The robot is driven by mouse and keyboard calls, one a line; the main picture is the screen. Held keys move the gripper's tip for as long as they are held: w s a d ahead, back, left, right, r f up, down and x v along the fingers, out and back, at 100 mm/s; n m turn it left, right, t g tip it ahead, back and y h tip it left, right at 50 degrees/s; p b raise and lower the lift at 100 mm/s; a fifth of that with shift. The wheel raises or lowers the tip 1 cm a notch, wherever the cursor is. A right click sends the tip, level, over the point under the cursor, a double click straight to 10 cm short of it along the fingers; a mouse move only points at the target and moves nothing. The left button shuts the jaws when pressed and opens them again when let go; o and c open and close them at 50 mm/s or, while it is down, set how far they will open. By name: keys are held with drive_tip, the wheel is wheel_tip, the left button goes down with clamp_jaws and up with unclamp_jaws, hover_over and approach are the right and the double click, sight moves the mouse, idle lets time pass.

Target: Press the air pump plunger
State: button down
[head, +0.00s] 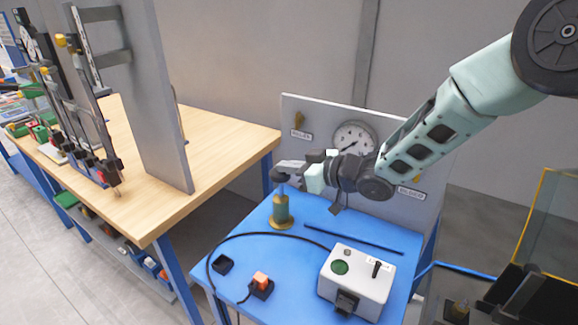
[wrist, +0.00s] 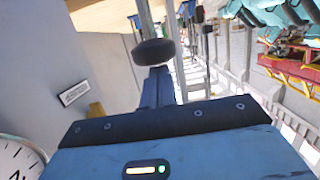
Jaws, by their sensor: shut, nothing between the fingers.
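The air pump (head: 281,209) is a small olive-green cylinder on a brass-coloured base, standing upright on the blue table. Its plunger has a dark round knob (head: 279,175) on top, well above the cylinder. My gripper (head: 280,164) is shut and empty, reaching in from the right at the knob's height. In the wrist view its closed fingers (wrist: 156,74) end at the knob's edge. I cannot tell whether they touch it.
A board with a pressure gauge (head: 353,137) stands behind the pump. A white control box (head: 356,278) with a green button, an orange switch (head: 262,281) and a black cable lie on the blue table (head: 243,265). A wooden workbench (head: 150,203) is at left.

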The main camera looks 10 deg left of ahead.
wheel_tip(320, 180, down, 6)
drive_tip(key=b, duration=0.4)
drive_tip(key=shift+r, duration=0.1)
drive_tip(key=s+d+r, duration=0.3)
drive_tip(key=d+r, duration=0.4)
drive_tip(key=d, duration=0.2)
drive_tip(key=shift+d, duration=0.1)
idle(1.8)
